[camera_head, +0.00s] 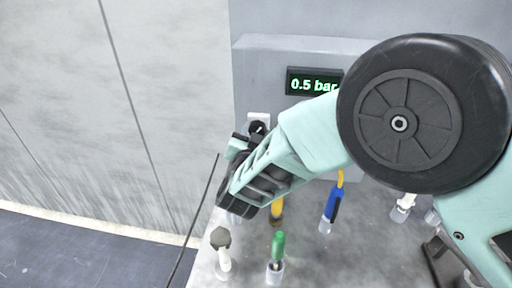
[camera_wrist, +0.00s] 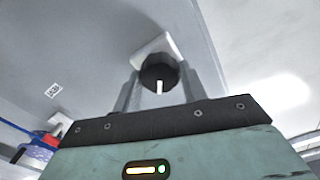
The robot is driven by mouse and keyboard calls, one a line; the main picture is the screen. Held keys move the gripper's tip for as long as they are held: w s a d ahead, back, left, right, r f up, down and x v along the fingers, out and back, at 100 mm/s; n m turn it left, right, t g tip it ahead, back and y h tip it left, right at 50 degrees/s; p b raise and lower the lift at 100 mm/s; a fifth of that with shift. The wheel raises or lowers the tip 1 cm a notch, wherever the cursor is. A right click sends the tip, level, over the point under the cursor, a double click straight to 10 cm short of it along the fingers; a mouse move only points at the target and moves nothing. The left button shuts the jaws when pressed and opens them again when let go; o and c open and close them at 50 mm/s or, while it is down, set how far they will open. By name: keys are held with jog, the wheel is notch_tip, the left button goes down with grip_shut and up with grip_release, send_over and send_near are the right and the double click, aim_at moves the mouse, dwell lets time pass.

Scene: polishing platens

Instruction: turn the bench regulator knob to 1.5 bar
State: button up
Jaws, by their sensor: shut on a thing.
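The regulator knob (camera_head: 258,128) is black with a white pointer mark and sits on a pale square plate on the grey panel. In the wrist view the knob (camera_wrist: 158,72) lies between the two grey fingers of my gripper (camera_wrist: 160,84), which is shut on it. The white mark points down in that view, toward my palm. The display (camera_head: 313,84) on the panel reads 0.5 bar in green. My arm covers its right edge. In the head view my gripper (camera_head: 247,142) reaches up to the knob and hides its lower side.
On the grey bench (camera_head: 335,262) several holders stand in front of the panel. They hold a green-handled tool (camera_head: 278,246), a blue-handled tool (camera_head: 333,203), a yellow one (camera_head: 277,208) and a grey-headed one (camera_head: 221,240). Open floor (camera_head: 80,250) lies to the left.

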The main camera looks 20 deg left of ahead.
jog(key=shift+f+m+b, duration=0.2)
jog(key=shift+m+b, duration=10.1)
jog(key=shift+b, duration=5.85)
jog(key=o, duration=1)
jog(key=shift+r, duration=0.1)
jog(key=shift+s, duration=0.1)
